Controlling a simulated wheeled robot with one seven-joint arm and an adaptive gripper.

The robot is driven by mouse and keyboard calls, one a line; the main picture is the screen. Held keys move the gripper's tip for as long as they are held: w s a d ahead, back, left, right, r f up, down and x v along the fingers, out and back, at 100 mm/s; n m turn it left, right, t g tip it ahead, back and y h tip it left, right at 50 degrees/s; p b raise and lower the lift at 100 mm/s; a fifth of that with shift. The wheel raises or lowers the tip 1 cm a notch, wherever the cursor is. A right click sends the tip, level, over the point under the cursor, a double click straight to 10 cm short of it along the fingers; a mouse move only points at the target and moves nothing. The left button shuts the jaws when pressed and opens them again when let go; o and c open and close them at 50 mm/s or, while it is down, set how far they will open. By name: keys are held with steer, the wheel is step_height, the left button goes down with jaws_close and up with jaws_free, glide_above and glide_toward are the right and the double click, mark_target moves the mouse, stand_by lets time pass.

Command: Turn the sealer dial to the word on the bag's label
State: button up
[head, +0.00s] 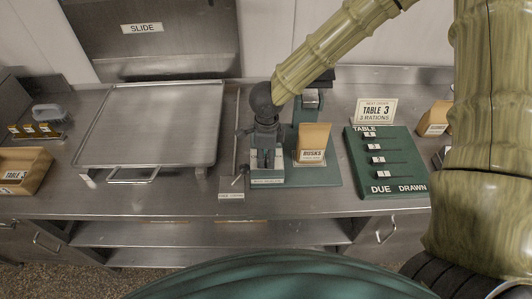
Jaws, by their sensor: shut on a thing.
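The sealer (326,176) is a green unit with a dark-topped upright at its back. A brown bag (313,135) stands upright on it, with a pale label reading RUSKS. My dark gripper (265,150) points down at the left part of the sealer, over a pale block with a small label plate (267,181) too small to read. It is shut, seemingly on the sealer dial. The fingers hide the dial, so its setting and words cannot be read.
A steel tray (90,150) lies left of the sealer, under a hatch marked SLIDE (142,28). A green board (394,183) with several sliders stands right, below a TABLE 3 card (376,111). A crate (40,175) sits far left. Bare counter (150,200) runs along the front.

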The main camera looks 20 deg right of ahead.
steer(key=m, duration=0.5)
steer(key=shift+f+m, duration=0.15)
steer(key=shift+m, duration=0.15)
steer(key=m, duration=0.4)
steer(key=shift+s+d+m+b, duration=0.1)
steer(key=shift+m+b, duration=0.2)
steer(key=o, duration=1)
steer(key=shift+d, duration=0.15)
